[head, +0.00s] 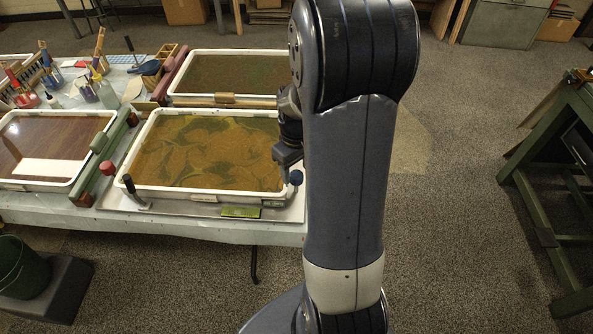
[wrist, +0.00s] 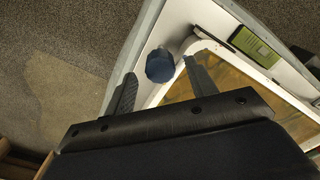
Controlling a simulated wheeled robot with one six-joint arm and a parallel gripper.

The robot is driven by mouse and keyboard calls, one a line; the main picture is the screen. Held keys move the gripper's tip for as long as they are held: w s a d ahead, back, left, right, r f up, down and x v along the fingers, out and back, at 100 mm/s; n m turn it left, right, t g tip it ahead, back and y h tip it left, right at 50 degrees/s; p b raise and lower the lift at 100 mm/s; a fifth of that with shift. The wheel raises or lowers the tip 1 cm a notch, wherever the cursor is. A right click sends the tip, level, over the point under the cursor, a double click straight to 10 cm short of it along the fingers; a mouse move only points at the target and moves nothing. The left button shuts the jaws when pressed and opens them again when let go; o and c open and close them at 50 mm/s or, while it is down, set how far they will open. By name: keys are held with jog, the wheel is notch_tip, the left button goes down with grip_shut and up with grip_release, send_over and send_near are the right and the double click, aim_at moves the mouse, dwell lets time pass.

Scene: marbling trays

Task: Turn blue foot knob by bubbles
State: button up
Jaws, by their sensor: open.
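The blue foot knob (head: 296,177) is at the front right corner of the white tray (head: 150,190) that holds an orange-green marbled bath. In the wrist view the knob (wrist: 160,65) shows as a dark blue faceted top in the gap between my two fingers. My gripper (wrist: 159,70) is open, one finger on each side of the knob. I cannot tell whether either finger touches it. In the head view my gripper (head: 287,157) is beside the tray's right edge, partly hidden by my arm. A green level (head: 241,212) lies at the tray's front; its bubbles are too small to read.
A brown-bath tray (head: 60,187) stands left, another tray (head: 174,92) behind. A green wooden stand (head: 540,215) is at right. Carpet between is clear.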

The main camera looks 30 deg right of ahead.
jog(key=shift+f, duration=0.6)
jog(key=c, duration=1)
jog(key=shift+n, duration=0.4)
